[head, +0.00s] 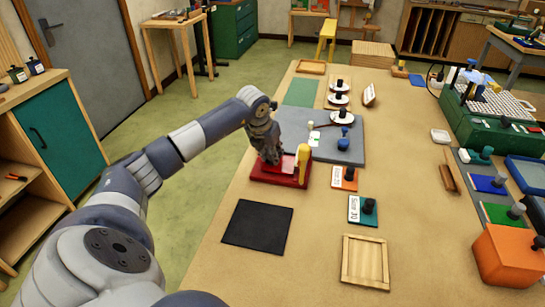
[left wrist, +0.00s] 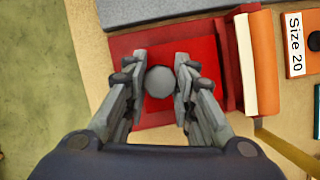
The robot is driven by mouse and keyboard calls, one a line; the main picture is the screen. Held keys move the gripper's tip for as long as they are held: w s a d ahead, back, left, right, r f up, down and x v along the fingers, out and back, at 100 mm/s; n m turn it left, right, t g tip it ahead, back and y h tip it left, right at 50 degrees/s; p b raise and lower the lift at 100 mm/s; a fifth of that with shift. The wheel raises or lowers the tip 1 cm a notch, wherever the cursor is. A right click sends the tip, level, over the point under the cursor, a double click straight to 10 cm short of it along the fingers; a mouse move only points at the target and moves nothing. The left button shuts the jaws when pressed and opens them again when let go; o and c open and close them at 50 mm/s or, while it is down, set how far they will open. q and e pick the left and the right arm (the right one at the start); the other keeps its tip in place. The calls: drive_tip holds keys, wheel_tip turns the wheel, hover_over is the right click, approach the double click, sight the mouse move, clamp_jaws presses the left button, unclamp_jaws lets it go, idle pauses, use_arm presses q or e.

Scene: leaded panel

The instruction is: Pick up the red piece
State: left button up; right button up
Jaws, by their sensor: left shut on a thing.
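The red piece (left wrist: 198,50) is a flat red square with a round grey knob (left wrist: 160,82), seen from above in the left wrist view. My left gripper (left wrist: 161,78) is shut on this knob, one finger on each side. In the head view the left gripper (head: 269,157) points down over a red area (head: 277,180) on the table, and its fingers hide the knob. I cannot tell whether the piece is lifted.
A grey mat (head: 350,150) lies behind the gripper. Orange (head: 344,178) and teal (head: 361,209) knobbed plates lie to the right. A black mat (head: 257,225) and a wooden tray (head: 365,262) are nearer. An orange box (head: 505,258) stands at the right edge.

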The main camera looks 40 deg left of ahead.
use_arm(q)
drive_tip(key=shift+r, duration=0.5)
drive_tip(key=shift+b+v, duration=0.7)
drive_tip(key=shift+v, duration=0.2)
drive_tip(key=s+d+b, duration=0.1)
drive_tip(key=s, duration=0.2)
drive_tip(key=s+b, duration=0.2)
drive_tip(key=s, duration=0.2)
drive_tip(key=s+d+b, duration=0.1)
drive_tip(key=s+b, duration=0.1)
drive_tip(key=s, duration=0.2)
drive_tip(key=shift+s+d, duration=0.2)
drive_tip(key=shift+d, duration=0.15)
drive_tip(key=shift+s+r+b, duration=0.1)
drive_tip(key=shift+s+b, duration=0.25)
drive_tip(key=shift+s, duration=0.15)
drive_tip(key=shift+s+d+b, duration=0.25)
drive_tip(key=shift+s+b, duration=0.1)
drive_tip(key=shift+s, duration=0.2)
drive_tip(key=shift+s+d+b, duration=0.2)
drive_tip(key=shift+s+b, duration=0.15)
drive_tip(key=shift+s, duration=0.25)
drive_tip(key=shift+s+d+b, duration=0.15)
drive_tip(key=shift+s+b, duration=0.05)
drive_tip(key=shift+s, duration=0.35)
drive_tip(key=shift+s+d+b, duration=0.15)
drive_tip(key=shift+s, duration=0.4)
